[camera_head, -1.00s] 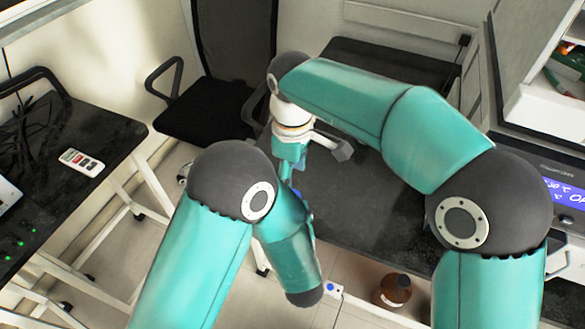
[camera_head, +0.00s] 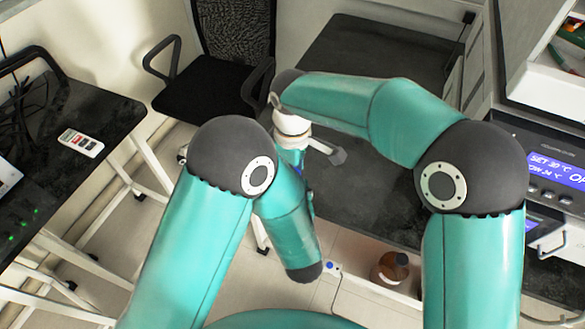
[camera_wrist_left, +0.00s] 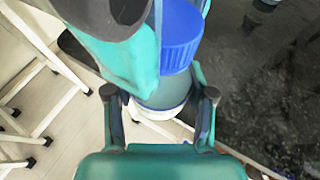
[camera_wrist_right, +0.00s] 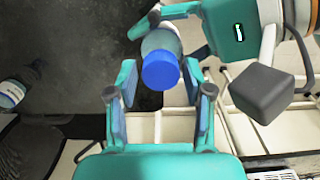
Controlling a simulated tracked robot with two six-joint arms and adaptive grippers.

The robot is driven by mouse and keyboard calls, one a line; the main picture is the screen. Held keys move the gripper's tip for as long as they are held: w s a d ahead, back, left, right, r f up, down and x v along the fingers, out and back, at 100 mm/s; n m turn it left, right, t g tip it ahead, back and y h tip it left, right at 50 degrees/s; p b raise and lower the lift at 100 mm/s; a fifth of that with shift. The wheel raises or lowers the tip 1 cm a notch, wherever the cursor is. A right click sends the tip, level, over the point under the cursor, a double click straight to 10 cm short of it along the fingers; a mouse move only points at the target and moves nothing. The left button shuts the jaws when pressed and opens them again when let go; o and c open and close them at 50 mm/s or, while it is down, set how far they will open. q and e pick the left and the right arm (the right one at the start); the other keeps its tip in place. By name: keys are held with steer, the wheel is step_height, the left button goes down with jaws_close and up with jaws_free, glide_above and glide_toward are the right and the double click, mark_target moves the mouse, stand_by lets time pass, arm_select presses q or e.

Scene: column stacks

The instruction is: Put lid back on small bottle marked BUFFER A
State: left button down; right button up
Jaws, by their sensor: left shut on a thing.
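A small bottle (camera_wrist_left: 165,92) with a ribbed blue lid (camera_wrist_left: 181,38) is between the fingers of my left gripper (camera_wrist_left: 160,100), which is shut on its body. The bottle has a white band low down; I cannot read a label. In the right wrist view the blue lid (camera_wrist_right: 160,71) is at the near end of the bottle (camera_wrist_right: 160,40), appearing seated on it; I cannot tell how tight. My right gripper (camera_wrist_right: 158,80) is open, its fingers on either side of the lid with gaps showing. In the head view my arms mostly hide both grippers and the bottle.
A black bench (camera_head: 370,195) lies under my right arm, with a brown bottle (camera_head: 389,270) low in front. A device with a blue display (camera_head: 556,172) stands at right. A side table (camera_head: 85,110) holds a remote (camera_head: 80,143). A black chair (camera_head: 215,105) stands behind.

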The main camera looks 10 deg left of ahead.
steer(key=c, duration=0.8)
steer(key=shift+m, duration=0.3)
jaws_close()
steer(key=o, duration=1.2)
jaws_free()
steer(key=shift+o, duration=0.2)
steer(key=shift+r, duration=0.1)
step_height(320, 180, up, 12)
steer(key=shift+f, duration=0.25)
